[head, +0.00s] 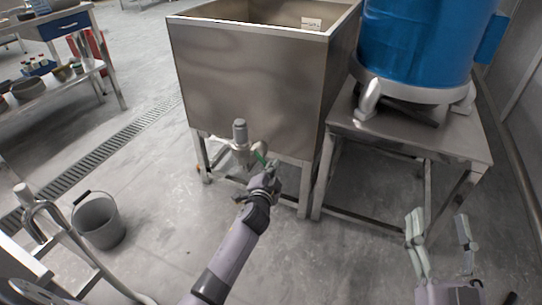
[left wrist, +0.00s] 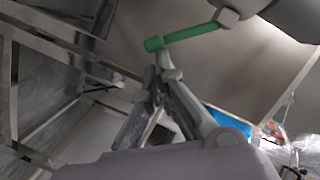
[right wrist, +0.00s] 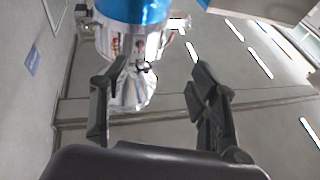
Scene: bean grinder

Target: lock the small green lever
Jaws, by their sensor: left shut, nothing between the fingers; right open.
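The small green lever (head: 260,152) is on the pipe fitting at the lower front of the steel tank. In the left wrist view the green lever (left wrist: 187,36) runs from a metal nut at the upper right down to a rounded green end at the left. My left gripper (head: 272,170) is shut and empty, just below the lever. In the left wrist view its fingertips (left wrist: 167,66) sit close under the lever's free end; whether they touch it I cannot tell. My right gripper (head: 440,222) is open and empty at the lower right, away from the lever.
The steel tank (head: 255,85) stands on legs, with a grey valve body (head: 240,135) on its front. A blue machine (head: 425,40) stands on a steel table (head: 450,140) to the right. A grey bucket (head: 99,222) is on the floor at left.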

